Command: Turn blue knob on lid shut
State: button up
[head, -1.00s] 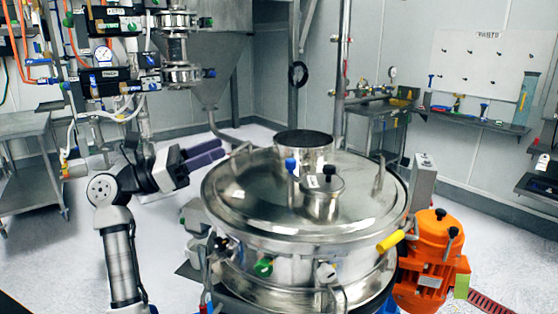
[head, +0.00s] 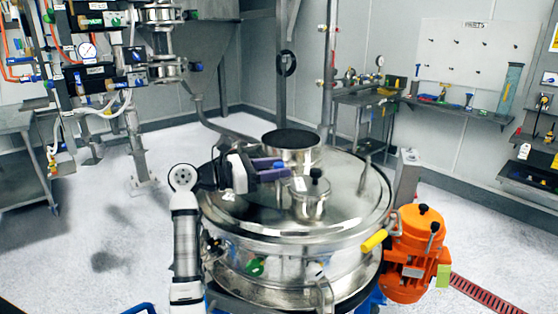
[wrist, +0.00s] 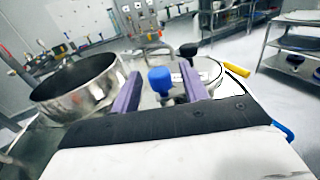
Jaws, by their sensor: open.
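The blue knob (wrist: 160,79) stands upright on the round steel lid (head: 350,195) of the sifter. In the wrist view it shows between the two purple fingers of my gripper (wrist: 159,70), with gaps on both sides. My gripper is open. In the head view my gripper (head: 284,168) reaches in from the left, low over the lid, and its fingers mostly hide the knob. How far the fingertips reach past the knob is hard to tell.
A wide steel inlet (head: 292,150) stands behind my gripper. A small steel cap with a black knob (head: 315,176) is just right of it. A yellow handle (head: 374,240) sticks out at the lid's right edge. An orange motor (head: 412,260) stands at the right.

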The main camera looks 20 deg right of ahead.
jog(key=shift+d, duration=0.6)
jog(key=c, duration=0.9)
jog(key=shift+c, duration=0.2)
